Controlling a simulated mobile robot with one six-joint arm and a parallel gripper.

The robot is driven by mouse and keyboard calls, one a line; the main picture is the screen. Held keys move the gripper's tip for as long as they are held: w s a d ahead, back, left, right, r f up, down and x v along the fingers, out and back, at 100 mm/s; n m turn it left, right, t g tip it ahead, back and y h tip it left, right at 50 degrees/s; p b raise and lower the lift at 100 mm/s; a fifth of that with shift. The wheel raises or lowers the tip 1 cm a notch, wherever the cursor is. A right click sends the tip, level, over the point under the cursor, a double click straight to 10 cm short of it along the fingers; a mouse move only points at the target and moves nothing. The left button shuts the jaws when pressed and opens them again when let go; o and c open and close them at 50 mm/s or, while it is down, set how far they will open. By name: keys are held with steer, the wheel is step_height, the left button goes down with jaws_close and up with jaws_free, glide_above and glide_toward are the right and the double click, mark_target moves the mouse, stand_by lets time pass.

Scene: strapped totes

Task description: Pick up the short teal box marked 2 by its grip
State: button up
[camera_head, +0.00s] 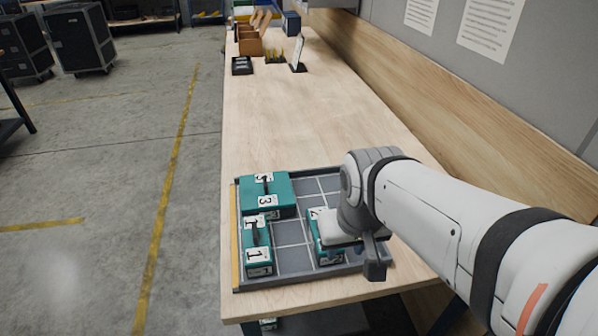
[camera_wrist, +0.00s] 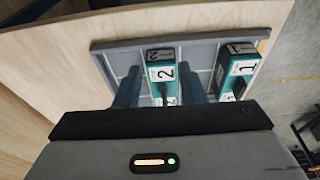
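The short teal box marked 2 (camera_head: 326,254) sits in the grey gridded tray (camera_head: 292,258), partly hidden under my gripper in the head view. In the wrist view the box (camera_wrist: 160,67) stands between my two fingers, its white "2" label facing the camera. My gripper (camera_wrist: 161,92) is open, one finger on each side of the box, with a narrow gap visible on both sides. The box's grip is mostly hidden, and I cannot tell how deep the fingers reach.
A teal box marked 1 (camera_head: 257,246) stands to the left in the tray, and a larger teal box marked 3 (camera_head: 266,193) lies behind it. Tray cells at the back right are free. The wooden wall panel (camera_head: 470,125) borders the table (camera_head: 290,125) on the right.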

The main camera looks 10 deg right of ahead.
steer(key=shift+o, duration=1.4)
steer(key=shift+w+a+r, duration=0.1)
steer(key=shift+w, duration=0.1)
steer(key=o, duration=0.6)
steer(key=w+g+p, duration=0.1)
steer(key=w+p, duration=0.2)
steer(key=w, duration=0.4)
steer(key=shift+w+d+f, duration=0.25)
steer(key=shift+w+f, duration=0.1)
steer(key=shift+w, duration=0.05)
steer(key=shift+o, duration=0.4)
steer(key=shift+g, duration=0.8)
steer(key=w+f, duration=0.1)
steer(key=w+f+p, duration=0.1)
steer(key=w, duration=0.1)
steer(key=w+f+p, duration=0.1)
steer(key=w, duration=0.1)
steer(key=shift+w+f, duration=0.1)
steer(key=shift+w, duration=0.15)
steer(key=shift+w+f, duration=0.2)
steer(key=shift+f, duration=0.05)
steer(key=shift+s+a+f+p, duration=0.1)
steer(key=shift+f+p, duration=0.35)
steer(key=shift+f, duration=3.45)
